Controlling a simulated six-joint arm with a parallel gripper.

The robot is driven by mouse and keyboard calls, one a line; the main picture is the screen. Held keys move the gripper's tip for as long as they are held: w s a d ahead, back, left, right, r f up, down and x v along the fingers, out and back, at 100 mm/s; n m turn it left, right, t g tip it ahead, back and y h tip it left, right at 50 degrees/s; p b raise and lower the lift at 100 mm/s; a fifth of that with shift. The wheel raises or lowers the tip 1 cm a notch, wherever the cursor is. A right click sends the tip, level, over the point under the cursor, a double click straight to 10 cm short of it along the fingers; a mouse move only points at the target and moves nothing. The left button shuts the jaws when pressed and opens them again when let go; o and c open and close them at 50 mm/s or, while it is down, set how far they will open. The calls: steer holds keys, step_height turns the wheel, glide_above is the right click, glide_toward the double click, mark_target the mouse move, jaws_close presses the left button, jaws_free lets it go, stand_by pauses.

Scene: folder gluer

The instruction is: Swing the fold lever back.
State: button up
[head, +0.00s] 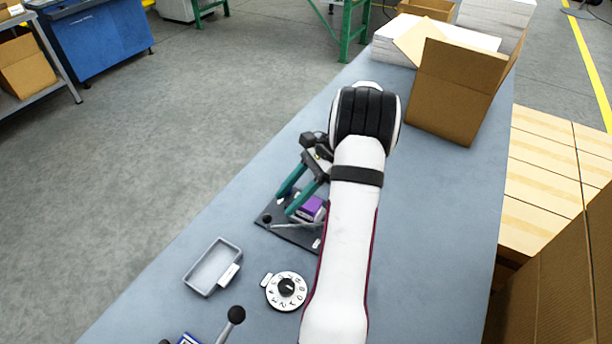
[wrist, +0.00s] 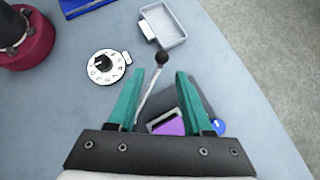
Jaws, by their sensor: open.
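The fold lever is a thin silver rod with a black ball knob (head: 266,219), at the left edge of a dark base plate (head: 263,208). In the wrist view the knob (wrist: 162,58) shows just beyond my fingertips, and the rod runs down between the two fingers, nearer the left one. A purple block (head: 311,207) sits on the plate; it also shows in the wrist view (wrist: 168,126). My gripper (head: 286,204), with teal fingers, is open above the plate and empty. I cannot tell whether a finger touches the rod. My arm hides part of the plate's right side.
A grey tray (head: 190,277) and a white dial (head: 286,306) with a black knob lie left and front of the plate. Another black-knobbed lever (head: 236,315) stands near the front edge. An open cardboard box (head: 445,100) stands at the back right. The bench right of my arm is clear.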

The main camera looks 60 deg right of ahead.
steer(key=v, duration=0.7)
steer(key=shift+r, duration=0.2)
steer(key=shift+d, duration=0.1)
steer(key=w+a+r+n+g+h, duration=0.1)
steer(key=w+a+r+n+g, duration=0.15)
steer(key=a, duration=0.55)
steer(key=w+a+r+n+g+h, duration=0.15)
steer(key=a+n, duration=0.25)
steer(key=a, duration=0.5)
steer(key=w+a+r+n+g, duration=0.1)
steer(key=a+r+n, duration=0.2)
steer(key=a, duration=0.5)
steer(key=s+a+f+n+h, duration=0.3)
steer(key=s+a+n, duration=0.6)
steer(key=s+a, duration=0.4)
steer(key=shift+a+f+n, duration=0.35)
steer(key=shift+a+f, duration=0.1)
steer(key=shift+a, duration=0.05)
steer(key=shift+w, duration=0.1)
